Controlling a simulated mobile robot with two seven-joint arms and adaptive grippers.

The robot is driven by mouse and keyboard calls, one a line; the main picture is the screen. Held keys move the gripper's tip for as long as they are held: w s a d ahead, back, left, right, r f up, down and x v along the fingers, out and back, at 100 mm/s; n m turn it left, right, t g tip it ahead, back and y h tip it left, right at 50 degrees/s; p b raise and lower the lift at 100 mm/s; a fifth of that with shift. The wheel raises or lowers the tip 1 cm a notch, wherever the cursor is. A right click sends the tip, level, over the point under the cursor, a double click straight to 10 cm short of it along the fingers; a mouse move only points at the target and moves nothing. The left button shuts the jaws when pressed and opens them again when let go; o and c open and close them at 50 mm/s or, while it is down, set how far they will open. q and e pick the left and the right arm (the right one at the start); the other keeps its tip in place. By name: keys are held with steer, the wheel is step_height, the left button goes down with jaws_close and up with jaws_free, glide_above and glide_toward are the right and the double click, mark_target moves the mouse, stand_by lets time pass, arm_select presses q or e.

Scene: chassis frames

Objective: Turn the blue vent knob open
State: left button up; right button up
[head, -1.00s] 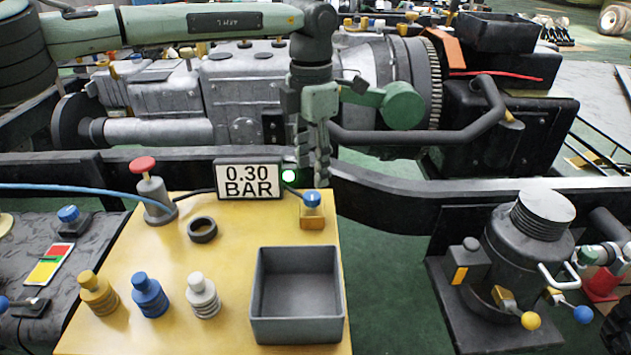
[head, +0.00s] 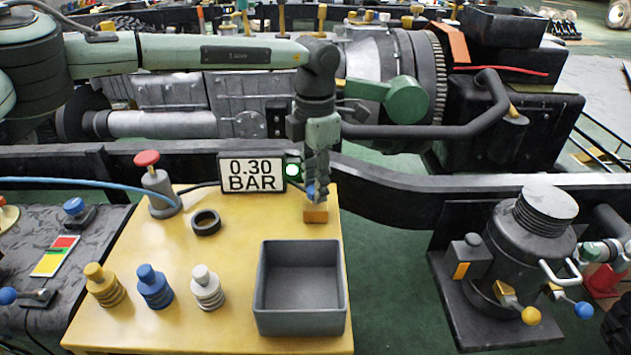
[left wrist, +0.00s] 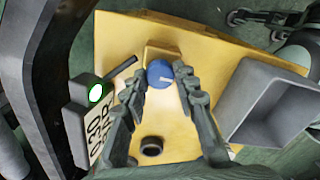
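The blue vent knob (left wrist: 161,74) sits on a small yellow-brown block (head: 315,213) at the back right of the yellow table. In the left wrist view the knob has a pale pointer mark on its top. My left gripper (head: 315,190) points down at the knob and covers most of it in the head view. In the left wrist view its two fingers (left wrist: 160,88) stand apart on either side of the knob, and I cannot tell whether they touch it. My right gripper does not show.
A display (head: 252,173) reading 0.30 BAR with a lit green lamp stands left of the knob. A grey open bin (head: 301,325) is in front. A black ring (head: 206,222), several fittings and a red-topped valve (head: 147,159) are on the yellow table (head: 230,265). A black rail (head: 420,190) runs behind.

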arm_select(q)
jaws_close()
steer(key=n+b, duration=0.4)
steer(key=n, duration=0.2)
steer(key=shift+n, duration=0.3)
steer(key=n+b, duration=0.2)
steer(key=n, duration=0.4)
steer(key=shift+b, duration=0.4)
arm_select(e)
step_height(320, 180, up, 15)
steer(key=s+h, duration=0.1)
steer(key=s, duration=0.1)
arm_select(q)
steer(key=n+b, duration=0.1)
steer(key=n, duration=0.3)
steer(key=shift+w+r+n, duration=0.1)
steer(key=shift+n, duration=0.3)
steer(key=shift+n+b, duration=0.35)
steer(key=shift+n, duration=0.05)
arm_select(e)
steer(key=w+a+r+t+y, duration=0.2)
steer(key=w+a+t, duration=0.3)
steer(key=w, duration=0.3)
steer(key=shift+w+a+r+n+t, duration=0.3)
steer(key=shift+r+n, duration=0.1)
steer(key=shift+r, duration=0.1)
